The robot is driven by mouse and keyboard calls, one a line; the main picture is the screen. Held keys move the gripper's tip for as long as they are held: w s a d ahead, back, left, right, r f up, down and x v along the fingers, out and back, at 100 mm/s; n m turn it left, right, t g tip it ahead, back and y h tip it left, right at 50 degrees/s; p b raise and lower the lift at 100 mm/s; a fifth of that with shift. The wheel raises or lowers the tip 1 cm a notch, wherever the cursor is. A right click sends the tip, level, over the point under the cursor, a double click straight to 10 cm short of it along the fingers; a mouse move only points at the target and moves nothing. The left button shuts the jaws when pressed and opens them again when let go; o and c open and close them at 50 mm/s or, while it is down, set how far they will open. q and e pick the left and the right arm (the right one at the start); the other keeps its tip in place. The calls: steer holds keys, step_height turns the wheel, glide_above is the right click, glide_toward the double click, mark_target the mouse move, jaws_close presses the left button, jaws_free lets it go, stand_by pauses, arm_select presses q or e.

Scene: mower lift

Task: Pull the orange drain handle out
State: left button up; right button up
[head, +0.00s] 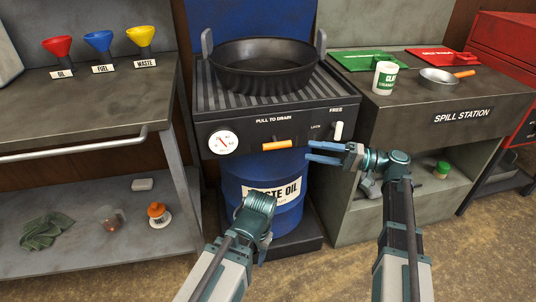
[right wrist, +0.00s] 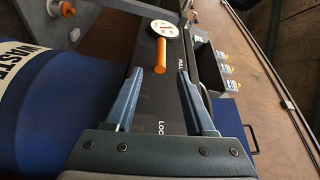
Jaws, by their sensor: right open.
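The orange drain handle (head: 277,145) sits on the dark front panel under the words PULL TO DRAIN. My right gripper (head: 308,151) is open and empty, just right of the handle, its fingers pointing left toward it. In the right wrist view the handle (right wrist: 160,55) lies ahead, in line with the gap between the open fingers (right wrist: 160,74); no contact shows. My left gripper (head: 262,248) hangs low in front of the waste oil drum, mostly hidden by its own wrist, so its jaws cannot be made out.
A round gauge (head: 223,142) is left of the handle, and a white lock lever (head: 338,131) is to its right. A black pan (head: 265,65) stands on the ribbed top. The blue waste oil drum (head: 235,172) is below the panel. The spill station (head: 450,110) stands to the right.

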mark_target(268, 144)
steer(key=w+a+r+p, duration=0.1)
steer(key=a, duration=1.2)
steer(key=shift+w+a, duration=0.3)
steer(key=shift+w, duration=0.05)
jaws_close()
stand_by(1.0)
